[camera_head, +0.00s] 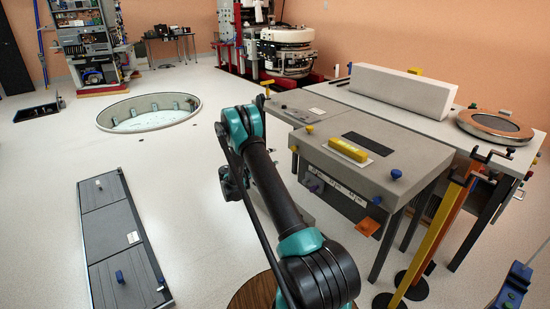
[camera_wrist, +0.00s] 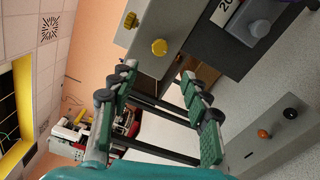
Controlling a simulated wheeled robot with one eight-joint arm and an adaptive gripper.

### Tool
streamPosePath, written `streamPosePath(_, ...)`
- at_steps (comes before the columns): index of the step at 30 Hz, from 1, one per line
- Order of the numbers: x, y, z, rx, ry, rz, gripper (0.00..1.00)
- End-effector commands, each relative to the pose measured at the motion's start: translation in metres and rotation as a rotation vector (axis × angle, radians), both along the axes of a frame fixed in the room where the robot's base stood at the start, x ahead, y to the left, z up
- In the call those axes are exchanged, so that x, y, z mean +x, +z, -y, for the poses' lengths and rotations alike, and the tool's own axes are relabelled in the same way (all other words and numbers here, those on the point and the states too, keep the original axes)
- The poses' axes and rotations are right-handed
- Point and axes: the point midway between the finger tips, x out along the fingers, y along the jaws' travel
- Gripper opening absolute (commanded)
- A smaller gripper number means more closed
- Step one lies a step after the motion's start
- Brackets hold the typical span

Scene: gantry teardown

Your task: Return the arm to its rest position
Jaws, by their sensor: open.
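My arm (camera_head: 270,185) reaches from the bottom of the head view up and to the left, to a teal joint beside the grey workbench. My gripper (camera_wrist: 158,75) shows in the wrist view with its two green-padded fingers spread apart. Nothing is held between them. In the head view the end of the arm hangs low at the bench's left side, and the fingers are not clear there. In the wrist view a grey panel with yellow knobs (camera_wrist: 159,47) lies beyond the fingertips. I cannot tell the exact distance to it.
The grey workbench (camera_head: 400,160) stands just right of my arm, with a yellow-handled block (camera_head: 348,150) on top. A round floor pit (camera_head: 150,112) and a long floor panel (camera_head: 110,225) lie to the left. Pale floor between is clear.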

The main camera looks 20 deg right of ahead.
Motion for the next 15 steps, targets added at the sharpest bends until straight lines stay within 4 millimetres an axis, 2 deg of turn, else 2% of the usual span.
streamPosePath(8,0.000,0.001,0.000,0.004,0.000,0.000,0.47)
streamPosePath(11,-0.003,0.008,0.003,0.031,0.000,0.000,0.47)
streamPosePath(15,-0.015,0.028,0.009,0.125,-0.001,0.002,0.47)
